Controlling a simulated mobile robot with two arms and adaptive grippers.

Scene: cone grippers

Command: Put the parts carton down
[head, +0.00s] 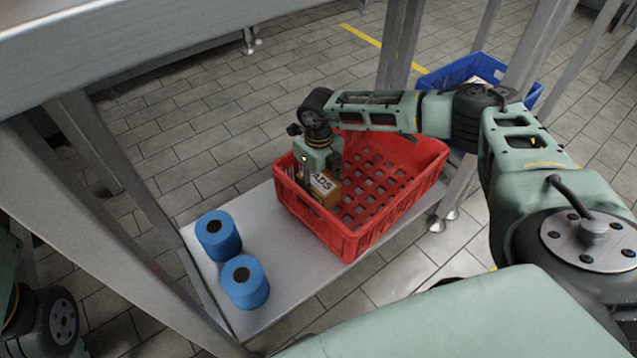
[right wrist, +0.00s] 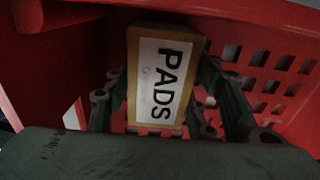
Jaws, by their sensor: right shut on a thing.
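The parts carton (head: 326,188) is a small brown box with a white label, inside the left end of the red crate (head: 352,245). In the right wrist view the carton (right wrist: 165,80) shows its label, reading PADS, between the green fingers. My right gripper (head: 322,174) reaches down into the crate and is shut on the carton. The carton's underside is hidden, so I cannot tell whether it touches the crate floor. My left gripper is out of view; only part of my left arm shows at the lower left.
The crate stands on a low grey shelf (head: 205,268). Two blue spools, a rear one (head: 218,236) and a front one (head: 245,283), stand left of it. A blue crate (head: 462,72) is behind at the right. Metal legs frame the shelf. The crate's right part looks empty.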

